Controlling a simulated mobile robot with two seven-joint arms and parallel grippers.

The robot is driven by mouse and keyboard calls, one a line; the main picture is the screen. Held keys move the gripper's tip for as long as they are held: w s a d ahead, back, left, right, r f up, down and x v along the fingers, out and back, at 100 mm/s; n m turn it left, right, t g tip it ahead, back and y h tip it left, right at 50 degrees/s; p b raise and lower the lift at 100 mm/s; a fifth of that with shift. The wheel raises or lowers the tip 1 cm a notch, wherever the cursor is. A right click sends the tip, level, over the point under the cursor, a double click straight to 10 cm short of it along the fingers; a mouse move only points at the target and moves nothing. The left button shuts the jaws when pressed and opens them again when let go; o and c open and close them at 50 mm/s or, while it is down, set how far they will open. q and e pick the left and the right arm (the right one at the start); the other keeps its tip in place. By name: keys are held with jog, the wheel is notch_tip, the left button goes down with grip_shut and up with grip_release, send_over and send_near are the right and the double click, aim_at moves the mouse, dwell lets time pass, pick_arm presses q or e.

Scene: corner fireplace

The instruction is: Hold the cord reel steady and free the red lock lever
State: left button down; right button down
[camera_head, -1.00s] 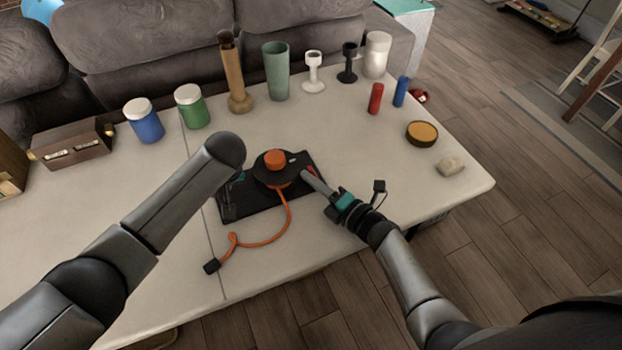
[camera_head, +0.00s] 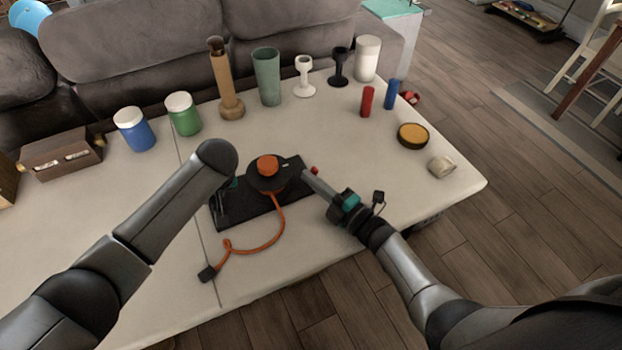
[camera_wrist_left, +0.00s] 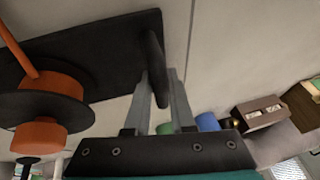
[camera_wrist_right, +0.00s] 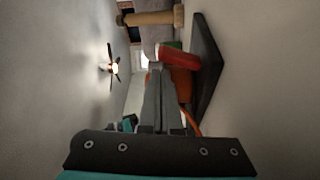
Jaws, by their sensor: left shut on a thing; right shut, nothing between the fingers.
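The cord reel (camera_head: 268,176), a black disc with an orange hub, sits on a black base plate (camera_head: 232,214) on the table. Its orange cord (camera_head: 262,246) curls forward to a black plug. My left gripper (camera_wrist_left: 160,85) is shut on the black upright handle (camera_wrist_left: 154,58) at one end of the base; in the head view my arm mostly hides it. The red lock lever (camera_head: 314,170) shows as a small red tip at the base's right end. It looks larger in the right wrist view (camera_wrist_right: 180,58). My right gripper (camera_head: 307,174) is shut and empty beside the lever, touching or very close.
Blue (camera_head: 134,130) and green (camera_head: 184,115) jars, a wooden bottle (camera_head: 228,85), a green vase (camera_head: 267,78) and goblets stand along the back. Red and blue cylinders, a yellow-topped tin (camera_head: 413,136) and a stone (camera_head: 441,166) are at right.

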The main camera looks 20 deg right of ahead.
jog(key=v, duration=1)
jog(key=shift+f, duration=0.35)
pick_arm(q)
jog(key=c, duration=0.7)
grip_release()
pick_arm(e)
jog(key=shift+a, duration=0.1)
pick_arm(q)
jog(key=o, duration=0.6)
jog(key=shift+r, duration=0.15)
